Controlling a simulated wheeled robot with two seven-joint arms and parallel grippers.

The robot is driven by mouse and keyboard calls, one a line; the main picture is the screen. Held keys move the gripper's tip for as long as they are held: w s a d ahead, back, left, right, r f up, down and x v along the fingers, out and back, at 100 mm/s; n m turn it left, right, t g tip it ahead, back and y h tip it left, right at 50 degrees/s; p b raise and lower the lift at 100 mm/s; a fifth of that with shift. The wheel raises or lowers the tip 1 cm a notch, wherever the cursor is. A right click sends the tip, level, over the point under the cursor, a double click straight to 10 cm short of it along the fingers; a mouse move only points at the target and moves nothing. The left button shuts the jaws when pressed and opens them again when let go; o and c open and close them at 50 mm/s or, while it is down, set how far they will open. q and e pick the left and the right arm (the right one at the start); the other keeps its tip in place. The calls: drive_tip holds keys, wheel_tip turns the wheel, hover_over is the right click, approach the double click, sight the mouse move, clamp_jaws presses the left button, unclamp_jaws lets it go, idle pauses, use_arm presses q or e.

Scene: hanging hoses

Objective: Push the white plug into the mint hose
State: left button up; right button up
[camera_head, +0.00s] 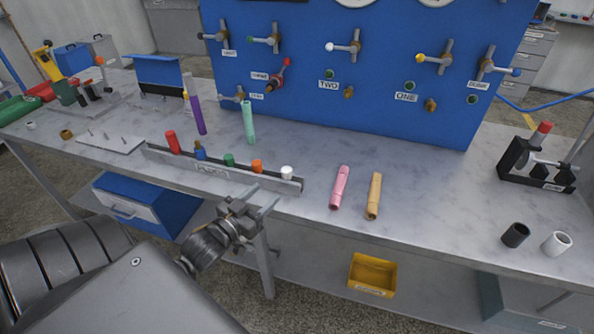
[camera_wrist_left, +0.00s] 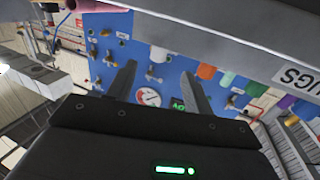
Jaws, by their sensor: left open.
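The white plug (camera_head: 287,172) stands at the right end of a long grey rack (camera_head: 222,173) near the table's front edge. It also shows in the left wrist view (camera_wrist_left: 158,54), close to the space between the finger tips. The mint hose (camera_head: 248,122) hangs in front of the blue panel, behind the rack, with its lower end down near the table top. My left gripper (camera_head: 262,203) is open and empty, in front of and slightly below the rack's right end. Its two fingers (camera_wrist_left: 158,72) show apart in the left wrist view. My right gripper is not in view.
Red (camera_head: 172,142), blue, green and orange (camera_head: 257,166) plugs stand in the same rack. A purple hose (camera_head: 196,115) hangs left of the mint one. Pink (camera_head: 340,187) and tan (camera_head: 374,196) pieces lie right of the rack. The table beyond them is mostly clear.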

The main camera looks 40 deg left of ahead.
sight(283, 175)
use_arm(q)
drive_tip(key=w, duration=0.5)
drive_tip(key=shift+w+r+p, duration=0.2)
drive_tip(key=shift+r+p, duration=0.1)
drive_tip(key=shift+p, duration=0.05)
drive_tip(key=shift+w+r, duration=0.1)
drive_tip(key=shift+w, duration=0.05)
drive_tip(key=w+p, duration=0.1)
drive_tip(key=w, duration=0.3)
drive_tip(key=shift+w, duration=0.25)
drive_tip(key=shift+w+a, duration=0.1)
drive_tip(key=shift+w, duration=0.25)
drive_tip(key=c, duration=1.1)
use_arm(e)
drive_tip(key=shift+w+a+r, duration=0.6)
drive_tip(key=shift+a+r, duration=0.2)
use_arm(q)
drive_tip(key=shift+o, duration=0.2)
